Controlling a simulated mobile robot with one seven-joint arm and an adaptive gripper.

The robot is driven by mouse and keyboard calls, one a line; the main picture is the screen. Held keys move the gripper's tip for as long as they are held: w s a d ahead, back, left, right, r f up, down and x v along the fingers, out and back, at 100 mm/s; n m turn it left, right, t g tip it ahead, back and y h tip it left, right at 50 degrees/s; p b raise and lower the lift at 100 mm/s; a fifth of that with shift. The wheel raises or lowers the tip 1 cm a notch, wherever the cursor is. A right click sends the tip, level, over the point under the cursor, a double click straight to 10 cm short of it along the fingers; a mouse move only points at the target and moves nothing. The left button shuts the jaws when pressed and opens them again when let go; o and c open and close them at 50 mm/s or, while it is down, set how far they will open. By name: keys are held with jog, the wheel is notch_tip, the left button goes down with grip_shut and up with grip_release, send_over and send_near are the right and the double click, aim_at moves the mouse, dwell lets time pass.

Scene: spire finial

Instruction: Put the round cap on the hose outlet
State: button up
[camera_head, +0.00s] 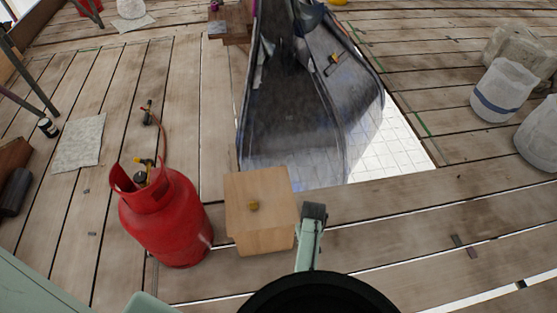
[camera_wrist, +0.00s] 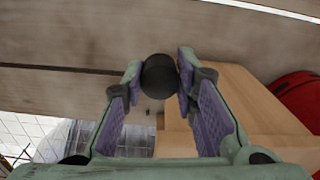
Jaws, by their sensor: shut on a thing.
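My gripper (camera_wrist: 160,80) is shut on a black round cap (camera_wrist: 159,74), held between the fingertips in the wrist view. In the head view my gripper (camera_head: 314,211) is just right of a wooden box (camera_head: 262,235); the cap cannot be made out clearly there. A red gas cylinder (camera_head: 165,220) stands left of the box, with a brass valve (camera_head: 146,166) and a reddish hose (camera_head: 164,138) running to a fitting on the planks. I cannot tell which fitting is the hose outlet.
The box (camera_wrist: 235,100) and the cylinder (camera_wrist: 299,97) are at the right in the wrist view. A dark metal spire piece (camera_head: 300,120) lies over an opening beyond the box. The planks right of my gripper are mostly clear.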

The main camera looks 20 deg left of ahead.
jog(key=d+f+m+b, duration=0.1)
jog(key=d+f+m, duration=0.2)
jog(key=d+m, duration=0.4)
jog(key=shift+w+d+m, duration=0.2)
jog(key=shift+w+m, duration=0.1)
jog(key=shift+w+d, duration=0.1)
